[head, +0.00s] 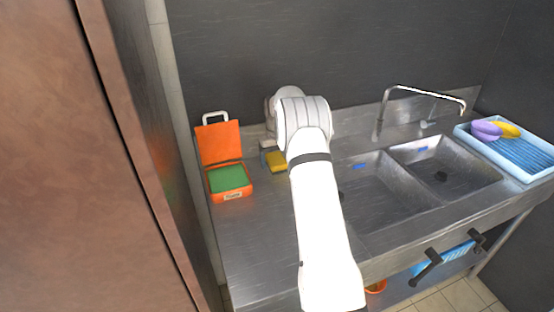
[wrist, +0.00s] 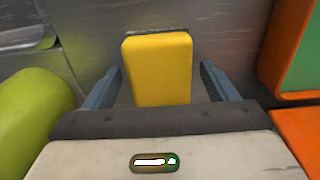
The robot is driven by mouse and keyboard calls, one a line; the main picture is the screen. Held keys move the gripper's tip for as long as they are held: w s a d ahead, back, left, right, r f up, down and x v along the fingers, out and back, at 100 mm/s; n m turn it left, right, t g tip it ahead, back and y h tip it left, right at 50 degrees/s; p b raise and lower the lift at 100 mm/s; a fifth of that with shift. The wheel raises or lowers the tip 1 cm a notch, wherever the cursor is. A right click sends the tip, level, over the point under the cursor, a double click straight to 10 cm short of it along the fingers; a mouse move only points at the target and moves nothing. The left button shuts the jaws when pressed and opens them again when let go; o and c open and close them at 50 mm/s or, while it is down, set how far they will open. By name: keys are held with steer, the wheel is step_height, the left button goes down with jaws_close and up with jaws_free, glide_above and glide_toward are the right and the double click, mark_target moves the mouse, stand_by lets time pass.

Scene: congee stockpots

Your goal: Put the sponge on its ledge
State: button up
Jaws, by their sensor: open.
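The yellow sponge (head: 277,161) is at the back of the steel counter, just left of my arm. In the wrist view the sponge (wrist: 157,68) stands between the two blue-grey fingers, with a dark layer along its far edge. My gripper (wrist: 160,80) is open, one finger on each side of the sponge, with a visible gap on both sides. In the head view my arm hides most of the gripper. I cannot tell which surface is the sponge's ledge.
An open orange case (head: 229,178) with a green inside stands left of the sponge. A lime-green rounded object (wrist: 38,115) is close on the wrist view's left. Two sink basins (head: 443,170), a faucet (head: 380,115) and a blue tray (head: 530,166) lie right.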

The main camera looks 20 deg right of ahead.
mark_target(276, 158)
step_height(276, 158, up, 11)
steer(key=b, duration=0.1)
steer(key=s+a+r, duration=0.5)
steer(key=s+r, duration=0.2)
steer(key=r, duration=0.1)
steer(key=s+a+r+t, duration=0.15)
steer(key=s+a, duration=0.25)
steer(key=s, duration=0.7)
steer(key=s+a+r+t, duration=0.1)
steer(key=s+a+r, duration=0.2)
steer(key=s, duration=0.7)
steer(key=s+a+f, duration=0.1)
steer(key=s+f, duration=0.2)
steer(key=s, duration=0.4)
steer(key=s+a+f, duration=0.1)
steer(key=s+f, duration=0.1)
steer(key=s, duration=0.5)
steer(key=shift+s+a+f+t, duration=0.15)
steer(key=shift+s+f+t, duration=0.15)
steer(key=shift+f+t, duration=0.1)
